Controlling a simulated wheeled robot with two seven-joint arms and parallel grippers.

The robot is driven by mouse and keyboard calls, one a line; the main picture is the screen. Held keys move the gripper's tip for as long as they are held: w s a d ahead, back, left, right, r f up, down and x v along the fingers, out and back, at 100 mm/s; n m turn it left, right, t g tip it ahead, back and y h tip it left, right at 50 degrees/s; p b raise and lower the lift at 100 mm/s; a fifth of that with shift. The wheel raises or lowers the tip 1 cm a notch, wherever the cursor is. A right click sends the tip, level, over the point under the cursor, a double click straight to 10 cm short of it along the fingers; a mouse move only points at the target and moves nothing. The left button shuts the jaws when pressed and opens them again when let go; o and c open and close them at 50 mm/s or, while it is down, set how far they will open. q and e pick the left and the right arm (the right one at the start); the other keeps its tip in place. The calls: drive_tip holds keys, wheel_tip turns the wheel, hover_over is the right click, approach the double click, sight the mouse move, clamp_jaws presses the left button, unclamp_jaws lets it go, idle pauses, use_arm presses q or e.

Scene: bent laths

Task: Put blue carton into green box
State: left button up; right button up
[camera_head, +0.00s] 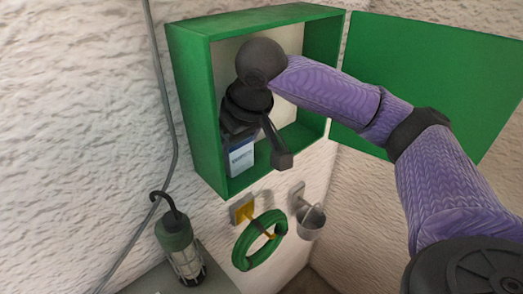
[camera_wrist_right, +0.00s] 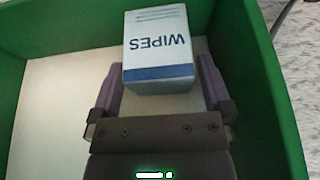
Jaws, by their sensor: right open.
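The blue carton (camera_head: 241,157), white and blue with the word WIPES, is inside the green box (camera_head: 188,90), low at its left side in the head view. The box hangs on the wall with its green door (camera_head: 435,75) swung open to the right. My right gripper (camera_head: 257,150) is inside the box opening at the carton. In the right wrist view the carton (camera_wrist_right: 158,48) shows between the spread fingers of the gripper (camera_wrist_right: 160,75), with narrow gaps at its sides. The carton's far end and its support are hidden. My left gripper is not in view.
Below the box, a green coil (camera_head: 259,240) hangs on a yellow hook, and a small grey bucket (camera_head: 311,222) hangs beside it. A caged lamp (camera_head: 180,248) with a hook stands lower left. A grey conduit (camera_head: 163,90) runs down the wall.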

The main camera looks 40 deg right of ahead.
drive_tip(key=s+b, duration=0.1)
drive_tip(key=s, duration=0.9)
drive_tip(key=shift+s+d, duration=0.4)
drive_tip(key=shift+d, duration=0.05)
